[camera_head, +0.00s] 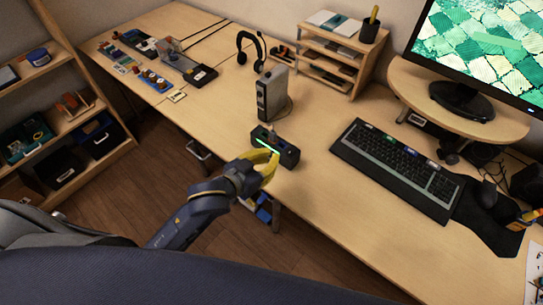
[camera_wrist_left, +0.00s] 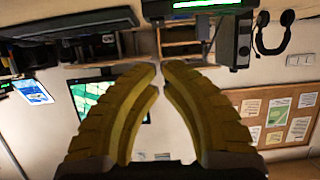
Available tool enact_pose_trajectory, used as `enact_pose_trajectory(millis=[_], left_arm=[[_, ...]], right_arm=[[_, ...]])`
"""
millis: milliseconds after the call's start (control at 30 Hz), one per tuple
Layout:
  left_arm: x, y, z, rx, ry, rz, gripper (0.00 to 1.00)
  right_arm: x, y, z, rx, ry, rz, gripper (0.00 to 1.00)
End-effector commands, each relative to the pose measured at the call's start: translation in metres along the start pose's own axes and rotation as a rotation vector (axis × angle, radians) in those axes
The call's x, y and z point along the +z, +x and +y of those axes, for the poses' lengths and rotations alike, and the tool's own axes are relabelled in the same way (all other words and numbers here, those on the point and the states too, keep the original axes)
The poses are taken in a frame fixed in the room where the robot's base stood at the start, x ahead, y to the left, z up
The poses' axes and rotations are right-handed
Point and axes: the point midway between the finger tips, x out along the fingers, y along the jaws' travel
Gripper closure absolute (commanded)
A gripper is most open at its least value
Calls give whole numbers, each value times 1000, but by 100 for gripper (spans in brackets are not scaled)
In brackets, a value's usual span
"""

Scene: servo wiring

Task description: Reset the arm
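My left gripper (camera_head: 274,158) has yellow fingers. It is over the front edge of the desk, just in front of a small black device with a green light strip (camera_head: 283,151). Whether it touches the device cannot be told. In the left wrist view, the two finger tips (camera_wrist_left: 161,66) come together almost to touching, with nothing seen held between them. The black device (camera_wrist_left: 200,10) shows upside down at the top of that view, beyond the tips. My right gripper is not in view.
A grey box (camera_head: 271,94) stands behind the device. A keyboard (camera_head: 395,165) lies to the right, below a monitor (camera_head: 490,50). A small wooden shelf (camera_head: 345,60) and headphones (camera_head: 250,48) are at the back. The desk between the device and keyboard is clear.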

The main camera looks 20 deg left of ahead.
Motion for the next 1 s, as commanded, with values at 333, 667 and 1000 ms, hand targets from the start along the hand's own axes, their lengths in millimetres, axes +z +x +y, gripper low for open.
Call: enact_pose_trajectory(millis=[333, 667, 1000], left_arm=[[2, -1, -1, -7, 6, -6, 100], [90, -59, -54, -267, 266, -307, 100], [160, -140, -94, -416, 474, -651, 100]], right_arm=[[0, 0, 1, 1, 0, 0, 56], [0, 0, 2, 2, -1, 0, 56], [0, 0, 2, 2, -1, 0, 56]])
